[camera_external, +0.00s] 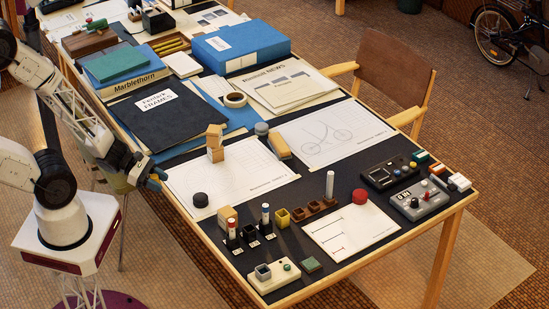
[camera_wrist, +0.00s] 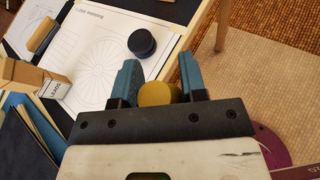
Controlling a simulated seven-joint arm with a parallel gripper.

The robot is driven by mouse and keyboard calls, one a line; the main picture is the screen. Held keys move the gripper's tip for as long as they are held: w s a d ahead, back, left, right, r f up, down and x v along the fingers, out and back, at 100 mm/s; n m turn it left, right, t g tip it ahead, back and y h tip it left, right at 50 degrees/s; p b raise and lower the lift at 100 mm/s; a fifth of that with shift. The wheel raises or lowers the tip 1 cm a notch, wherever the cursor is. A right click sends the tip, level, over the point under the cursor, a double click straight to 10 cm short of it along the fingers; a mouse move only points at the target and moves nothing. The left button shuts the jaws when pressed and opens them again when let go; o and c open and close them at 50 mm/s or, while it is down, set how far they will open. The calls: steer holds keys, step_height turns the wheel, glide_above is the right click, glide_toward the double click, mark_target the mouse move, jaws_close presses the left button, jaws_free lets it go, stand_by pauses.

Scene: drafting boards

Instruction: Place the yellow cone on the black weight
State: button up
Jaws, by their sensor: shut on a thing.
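The yellow cone (camera_wrist: 153,93) is between the two blue fingers of my gripper (camera_wrist: 159,70) in the wrist view, seen from above as a rounded yellow shape. My gripper is shut on it. In the external view my gripper (camera_external: 158,176) is at the left edge of the table, and I cannot make out the cone there. The black weight (camera_external: 200,200) is a short dark cylinder on the near corner of a white drawing sheet. It also shows in the wrist view (camera_wrist: 141,43), just beyond the fingertips and apart from the cone. Its top looks bare.
A tan block with a dark base (camera_external: 279,145) lies farther right. A black folder (camera_external: 155,115) is to the left. Small holders and a wooden block (camera_external: 228,216) stand to the weight's right.

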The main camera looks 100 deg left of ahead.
steer(key=shift+s+d+r, duration=0.15)
steer(key=shift+s+d, duration=0.15)
steer(key=shift+d, duration=0.2)
steer(key=shift+s+d+r, duration=0.15)
steer(key=shift+s+d, duration=0.1)
steer(key=shift+d, duration=0.25)
glide_above(205, 198)
steer(key=shift+f, duration=0.8)
steer(key=shift+f, duration=1.75)
steer(key=o, duration=0.9)
steer(key=shift+f, duration=0.1)
